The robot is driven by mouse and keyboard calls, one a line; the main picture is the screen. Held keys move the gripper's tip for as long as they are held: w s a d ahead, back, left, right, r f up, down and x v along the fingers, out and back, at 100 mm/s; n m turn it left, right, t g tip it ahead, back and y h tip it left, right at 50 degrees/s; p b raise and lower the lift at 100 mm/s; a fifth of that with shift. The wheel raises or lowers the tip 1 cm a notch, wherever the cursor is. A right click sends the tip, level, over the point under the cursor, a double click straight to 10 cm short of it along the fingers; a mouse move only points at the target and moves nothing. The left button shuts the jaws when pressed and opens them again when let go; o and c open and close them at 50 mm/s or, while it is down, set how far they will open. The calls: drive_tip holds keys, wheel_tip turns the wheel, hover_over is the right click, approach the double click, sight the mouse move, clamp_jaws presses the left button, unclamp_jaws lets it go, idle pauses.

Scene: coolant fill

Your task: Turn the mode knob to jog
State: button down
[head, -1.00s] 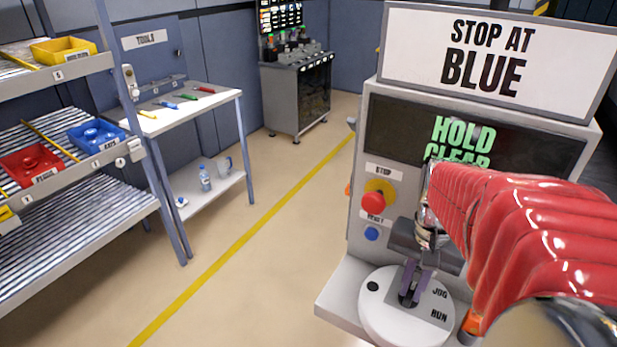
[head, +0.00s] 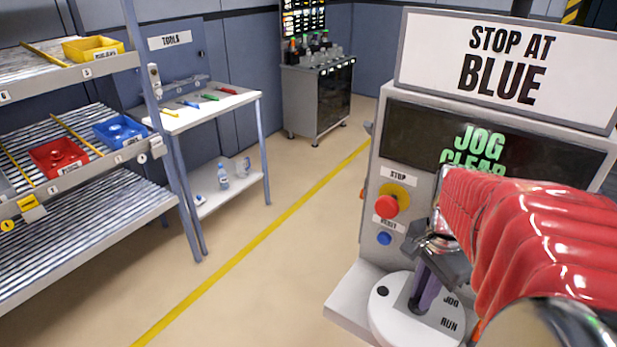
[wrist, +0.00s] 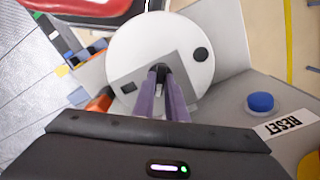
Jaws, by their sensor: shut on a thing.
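The mode knob (head: 415,307) is a small dark handle on a round white dial (head: 390,325) at the lower right of the head view. The dial reads JOG and RUN on its right side and has a black dot at upper left. My gripper (head: 424,290) reaches down from the red-sleeved arm, its purple fingers shut on the knob. In the wrist view the two fingers (wrist: 161,88) close around the dark knob (wrist: 159,70) near the dial's middle. The screen (head: 420,135) above reads JOG and CLEAR in green, partly hidden by my arm.
A red stop button (head: 387,207) and a blue reset button (head: 384,239) sit just left of my gripper. A sign (head: 508,65) above says STOP AT BLUE.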

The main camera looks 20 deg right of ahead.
drive_tip(key=shift+m, duration=1)
drive_tip(key=c, duration=1.8)
unclamp_jaws()
drive_tip(key=shift+r, duration=0.15)
wheel_tip(320, 180, up, 14)
drive_tip(key=shift+f, duration=0.25)
wheel_tip(320, 180, down, 13)
drive_tip(key=shift+f, duration=0.15)
drive_tip(key=shift+s, duration=0.1)
